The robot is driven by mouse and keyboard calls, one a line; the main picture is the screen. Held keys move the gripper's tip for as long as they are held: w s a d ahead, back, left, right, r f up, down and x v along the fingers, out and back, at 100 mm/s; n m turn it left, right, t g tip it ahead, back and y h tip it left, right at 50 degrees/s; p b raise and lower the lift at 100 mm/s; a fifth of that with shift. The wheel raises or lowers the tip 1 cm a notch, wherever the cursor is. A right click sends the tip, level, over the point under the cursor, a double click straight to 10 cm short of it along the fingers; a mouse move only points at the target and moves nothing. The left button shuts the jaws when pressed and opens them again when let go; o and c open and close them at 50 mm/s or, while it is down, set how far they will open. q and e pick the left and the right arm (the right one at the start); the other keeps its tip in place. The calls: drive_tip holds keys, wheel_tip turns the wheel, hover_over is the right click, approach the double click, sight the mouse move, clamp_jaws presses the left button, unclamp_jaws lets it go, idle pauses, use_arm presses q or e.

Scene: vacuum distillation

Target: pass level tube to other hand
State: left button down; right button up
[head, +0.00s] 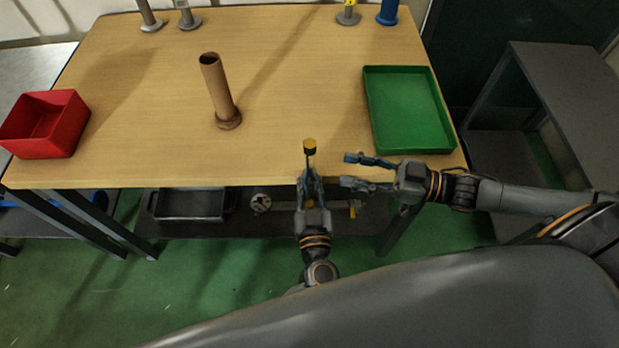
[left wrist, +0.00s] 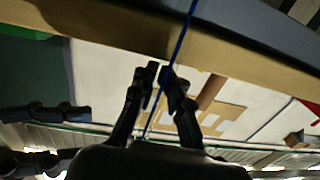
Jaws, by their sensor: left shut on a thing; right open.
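The level tube (head: 310,146) shows in the head view as a thin dark stem with a yellow-brown end, upright near the table's front edge. My left gripper (head: 309,174) is shut on its stem from below. In the left wrist view a thin blue line (left wrist: 184,38) runs between the fingertips of my left gripper (left wrist: 160,80); I cannot tell if it is the tube. My right gripper (head: 357,170) is open and empty, just right of the left gripper, with its fingers pointing left towards the tube. The tube's lower part is hidden by the left fingers.
The wooden table (head: 290,90) has a brown upright tube on a round base (head: 217,90), a red bin (head: 46,125) at left and a green tray (head: 407,108) at right. Several stands and a blue cylinder (head: 388,12) are at the back. The table's middle is clear.

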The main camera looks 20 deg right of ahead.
drive_tip(key=s+d+f+m+h, duration=0.1)
drive_tip(key=d+f+m+h, duration=0.4)
drive_tip(key=f, duration=1)
drive_tip(key=s+d+f+m+h, duration=0.1)
drive_tip(key=d+f+m+h, duration=0.2)
drive_tip(key=d+f+h, duration=0.85)
drive_tip(key=s+a+f+m+g+y, duration=0.1)
drive_tip(key=s+a+f+g, duration=0.15)
drive_tip(key=s+f, duration=0.5)
drive_tip(key=s+a+f+g+y, duration=0.1)
drive_tip(key=s+a+f, duration=0.3)
drive_tip(key=f, duration=0.7)
drive_tip(key=s+a+f+g, duration=0.2)
drive_tip(key=s+a+f, duration=0.1)
drive_tip(key=s, duration=0.5)
drive_tip(key=s+a+f+g, duration=0.3)
drive_tip(key=s+a, duration=0.2)
drive_tip(key=s, duration=0.3)
drive_tip(key=shift+s+f, duration=0.2)
drive_tip(key=shift+f, duration=0.15)
drive_tip(key=shift+a+h, duration=0.1)
drive_tip(key=shift+h, duration=0.15)
